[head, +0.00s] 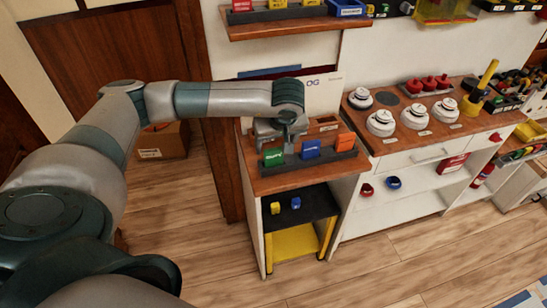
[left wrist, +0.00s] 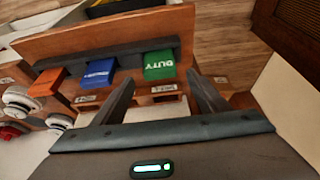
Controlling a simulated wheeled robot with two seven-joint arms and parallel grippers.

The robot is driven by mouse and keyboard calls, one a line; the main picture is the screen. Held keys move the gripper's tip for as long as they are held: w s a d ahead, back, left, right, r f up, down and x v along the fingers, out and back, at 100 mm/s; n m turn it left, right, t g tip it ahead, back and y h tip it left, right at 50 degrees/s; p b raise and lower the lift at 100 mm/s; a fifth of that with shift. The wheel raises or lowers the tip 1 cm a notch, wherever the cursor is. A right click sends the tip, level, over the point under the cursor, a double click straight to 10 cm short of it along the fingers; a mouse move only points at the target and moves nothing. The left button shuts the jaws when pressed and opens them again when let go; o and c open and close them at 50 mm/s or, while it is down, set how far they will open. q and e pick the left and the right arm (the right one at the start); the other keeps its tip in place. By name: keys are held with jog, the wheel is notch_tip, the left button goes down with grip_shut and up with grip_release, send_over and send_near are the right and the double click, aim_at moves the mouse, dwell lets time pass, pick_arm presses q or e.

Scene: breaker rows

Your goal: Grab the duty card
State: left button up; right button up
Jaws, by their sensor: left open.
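The duty card (head: 273,157) is a green card standing in a dark rack on the wooden top of a small cabinet, at the left end of the rack in the head view. In the left wrist view the green card (left wrist: 159,64) shows the letters DUTY. My left gripper (head: 287,140) is just above and behind the card in the head view. In the left wrist view its two fingers (left wrist: 161,82) are spread, with the card beyond their tips and between them. Nothing is held. My right gripper is not in view.
A blue card (head: 311,149) and an orange card (head: 345,141) stand in the same dark rack (head: 326,161). A wall shelf (head: 297,26) with more cards hangs above. A counter with white round devices (head: 381,123) stands to the right. Wooden floor lies open in front.

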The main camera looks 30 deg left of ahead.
aim_at(273, 149)
pick_arm(q)
jog(key=shift+a+f+p, duration=0.15)
jog(key=shift+f+p, duration=0.15)
jog(key=shift+p, duration=0.1)
jog(key=p+x, duration=0.1)
jog(key=x, duration=0.2)
jog(key=shift+w+f+p, duration=0.1)
jog(key=shift+f+p, duration=0.2)
jog(key=shift+f, duration=0.05)
jog(key=c, duration=1.2)
jog(key=shift+o, duration=0.2)
jog(key=shift+r, duration=0.15)
